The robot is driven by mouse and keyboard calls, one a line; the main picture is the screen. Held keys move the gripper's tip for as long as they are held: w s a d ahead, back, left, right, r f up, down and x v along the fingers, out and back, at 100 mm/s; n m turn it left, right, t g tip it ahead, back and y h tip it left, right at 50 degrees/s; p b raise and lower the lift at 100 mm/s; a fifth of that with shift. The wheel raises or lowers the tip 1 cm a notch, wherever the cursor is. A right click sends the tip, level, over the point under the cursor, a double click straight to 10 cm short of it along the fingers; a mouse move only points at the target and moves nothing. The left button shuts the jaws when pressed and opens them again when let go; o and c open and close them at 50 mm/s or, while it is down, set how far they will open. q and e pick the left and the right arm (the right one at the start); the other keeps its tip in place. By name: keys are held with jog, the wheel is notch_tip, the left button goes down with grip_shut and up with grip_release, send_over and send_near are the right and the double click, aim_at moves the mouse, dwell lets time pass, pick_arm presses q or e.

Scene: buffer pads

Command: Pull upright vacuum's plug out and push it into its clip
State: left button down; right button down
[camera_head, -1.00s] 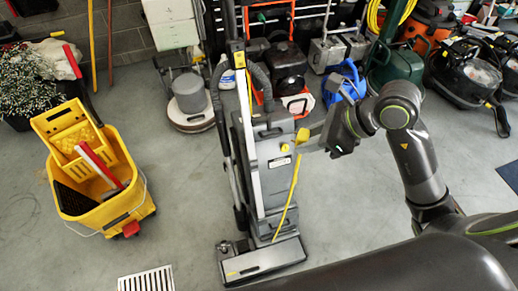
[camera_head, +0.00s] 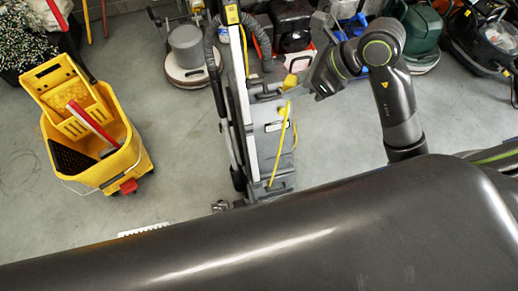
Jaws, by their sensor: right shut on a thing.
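The upright vacuum (camera_head: 268,150) is a grey machine with a tall pale handle, standing in the middle of the view. Whether the plug is seated in anything is too small to tell. I cannot make out the clip. My left gripper is not in view.
A yellow mop bucket (camera_head: 125,160) stands on the floor at left. A floor scrubber (camera_head: 188,52) is behind the vacuum, with several machines along the back right. Bare floor lies between bucket and vacuum.

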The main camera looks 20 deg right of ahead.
aim_at(249, 131)
jog(key=w+a+f+m+t+y+b, duration=0.1)
jog(key=a+f+m+b, duration=0.1)
jog(key=f+m, duration=0.5)
jog(key=w+a+f+m+t+y+b, duration=0.1)
jog(key=f+m+b, duration=0.4)
jog(key=f, duration=1)
jog(key=w+a+f+m+t+y+b, duration=0.1)
jog(key=a+f+m+t+y+b, duration=0.2)
jog(key=f+m, duration=0.5)
jog(key=shift+a+f+m+b, duration=0.4)
jog(key=shift+a+f, duration=0.45)
jog(key=shift+f, duration=0.8)
jog(key=shift+s, duration=0.1)
jog(key=shift+w+f+b, duration=0.35)
jog(key=shift+w+b, duration=0.4)
jog(key=shift+w, duration=0.15)
jog(key=shift+w+f+b, duration=0.3)
jog(key=shift+w+b, duration=0.45)
jog(key=shift+w, duration=0.2)
jog(key=shift+w+f+b, duration=0.35)
jog(key=shift+w+b, duration=0.4)
jog(key=shift+w, duration=0.15)
